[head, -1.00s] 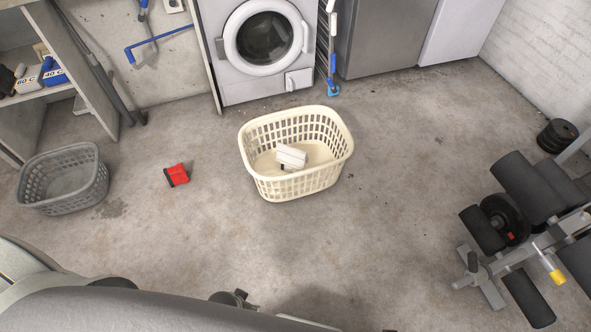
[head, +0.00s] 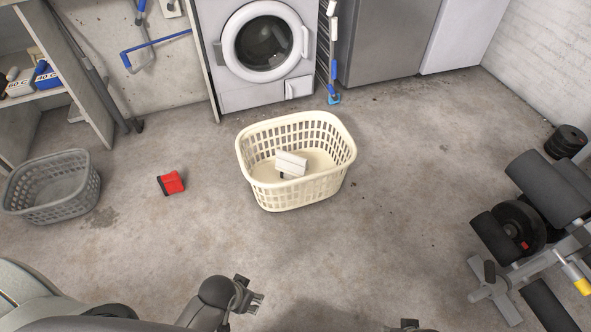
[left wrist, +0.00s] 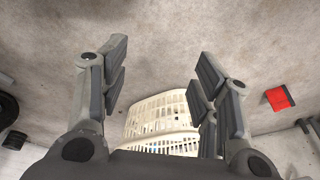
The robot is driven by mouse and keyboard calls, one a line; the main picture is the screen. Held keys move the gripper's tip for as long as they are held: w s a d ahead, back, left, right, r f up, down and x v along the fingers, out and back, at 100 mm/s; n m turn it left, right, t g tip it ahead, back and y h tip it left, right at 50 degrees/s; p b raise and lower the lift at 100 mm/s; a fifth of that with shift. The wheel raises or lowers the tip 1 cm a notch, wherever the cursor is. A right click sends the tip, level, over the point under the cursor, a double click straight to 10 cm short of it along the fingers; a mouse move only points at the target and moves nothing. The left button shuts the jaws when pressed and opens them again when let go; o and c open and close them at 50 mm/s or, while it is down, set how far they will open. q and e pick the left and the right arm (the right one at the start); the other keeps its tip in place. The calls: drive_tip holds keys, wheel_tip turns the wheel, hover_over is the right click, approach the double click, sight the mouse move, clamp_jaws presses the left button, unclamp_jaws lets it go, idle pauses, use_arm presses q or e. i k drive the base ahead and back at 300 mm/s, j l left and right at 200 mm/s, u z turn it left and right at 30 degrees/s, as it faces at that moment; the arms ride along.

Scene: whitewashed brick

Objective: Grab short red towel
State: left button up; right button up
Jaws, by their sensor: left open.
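The short red towel (head: 171,183) lies folded on the concrete floor, left of the cream laundry basket and right of the grey one. It also shows at the right edge of the left wrist view (left wrist: 279,97), outside my fingers. My left gripper (head: 250,298) is low in the head view, below and right of the towel and well apart from it. In the left wrist view its fingers (left wrist: 160,80) are spread wide with nothing between them. A small dark part at the bottom edge of the head view may be my right gripper (head: 408,326); its jaws are hidden.
The cream basket (head: 343,160) holds a white folded item (head: 291,163). A grey basket (head: 52,207) stands at the left. A washing machine (head: 262,90) is at the back, and a weight bench (head: 545,190) at the right. The floor around the towel is clear.

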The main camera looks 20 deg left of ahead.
sight(171, 183)
drive_tip(key=u, duration=1.55)
drive_tip(key=i, duration=0.1)
drive_tip(key=j+z, duration=0.05)
